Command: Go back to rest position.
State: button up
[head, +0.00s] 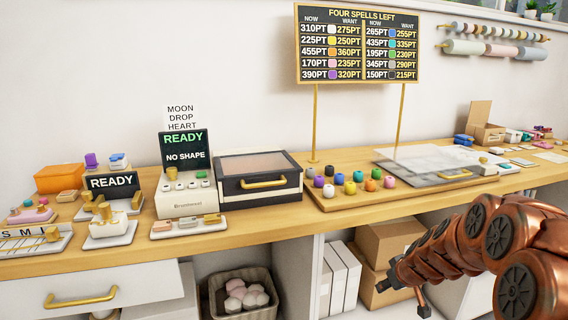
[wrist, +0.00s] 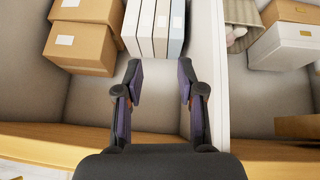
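My gripper (wrist: 160,85) is open and empty in the wrist view, its two dark fingers with purple pads spread apart. It points toward the shelf space under the counter, with white binders (wrist: 155,28) beyond the fingertips. In the head view my copper-coloured arm reaches in from the right edge, and my gripper (head: 403,296) is low, in front of the shelves and below the counter top. Its fingers show only in part there. It touches nothing that I can make out.
The wooden counter (head: 290,217) runs across the view. On it stand a black-and-white box with a gold handle (head: 258,178), a tray of coloured beads (head: 330,207) and a READY display (head: 184,150). Cardboard boxes (head: 385,240) and a basket (head: 225,282) sit below.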

jog(key=s+a+r+g+y+p, duration=0.1)
jog(key=s+a+r+g+p, duration=0.15)
jog(key=s+a+r, duration=0.55)
jog(key=s+a+r+g+p, duration=0.1)
jog(key=s+a+r+p, duration=0.35)
jog(key=s, duration=0.45)
jog(key=s+r+m+g+h+p, duration=0.1)
jog(key=s+r+p, duration=0.3)
jog(key=s, duration=0.9)
jog(key=s+d+r+m+g+h+p, duration=0.1)
jog(key=s+r+g+p, duration=0.3)
jog(key=s, duration=0.9)
notch_tip(320, 180, up, 3)
jog(key=shift+d+m, duration=0.2)
jog(key=shift+m, duration=0.7)
jog(key=shift+d, duration=0.1)
